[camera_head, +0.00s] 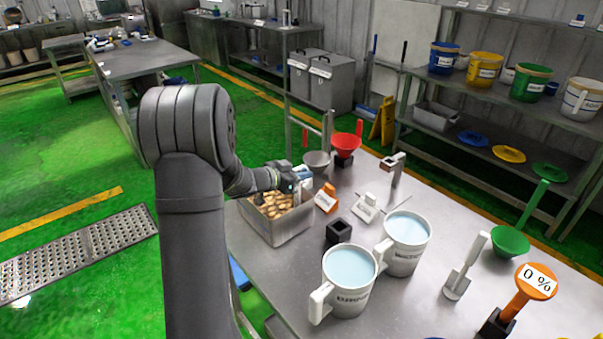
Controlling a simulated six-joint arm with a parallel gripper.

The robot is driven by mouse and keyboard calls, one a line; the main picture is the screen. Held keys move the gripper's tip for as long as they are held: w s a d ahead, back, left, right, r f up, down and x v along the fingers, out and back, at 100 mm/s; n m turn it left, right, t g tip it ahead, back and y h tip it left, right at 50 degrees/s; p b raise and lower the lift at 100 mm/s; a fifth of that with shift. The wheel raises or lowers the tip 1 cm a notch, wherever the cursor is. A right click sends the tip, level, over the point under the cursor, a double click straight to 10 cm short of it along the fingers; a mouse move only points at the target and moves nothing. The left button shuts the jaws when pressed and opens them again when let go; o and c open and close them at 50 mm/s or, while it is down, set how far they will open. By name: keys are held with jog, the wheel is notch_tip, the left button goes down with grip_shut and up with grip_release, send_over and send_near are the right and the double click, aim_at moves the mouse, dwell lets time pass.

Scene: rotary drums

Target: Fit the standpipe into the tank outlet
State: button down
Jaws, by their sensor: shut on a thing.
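My gripper (288,184) is at the back of a grey metal bin (287,229) on the steel table. It is small in the view, and its fingers are partly hidden by my wrist. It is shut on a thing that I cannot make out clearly. I cannot pick out a standpipe or a tank outlet with certainty. A black square block with an opening on top (339,231) stands on the table to the right of the bin.
The bin holds several brown pieces. Two white jugs of pale blue liquid (350,290) (416,255) stand in front. A red funnel (346,143), a grey bowl (317,160), a white scoop (462,275) and a green scoop (511,241) are around.

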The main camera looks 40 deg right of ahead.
jog(key=shift+f, duration=0.8)
jog(key=c, duration=1.4)
grip_release()
jog(key=shift+o, duration=0.2)
jog(key=v, duration=1.7)
jog(key=shift+a+r, duration=0.15)
jog(key=x, duration=1.6)
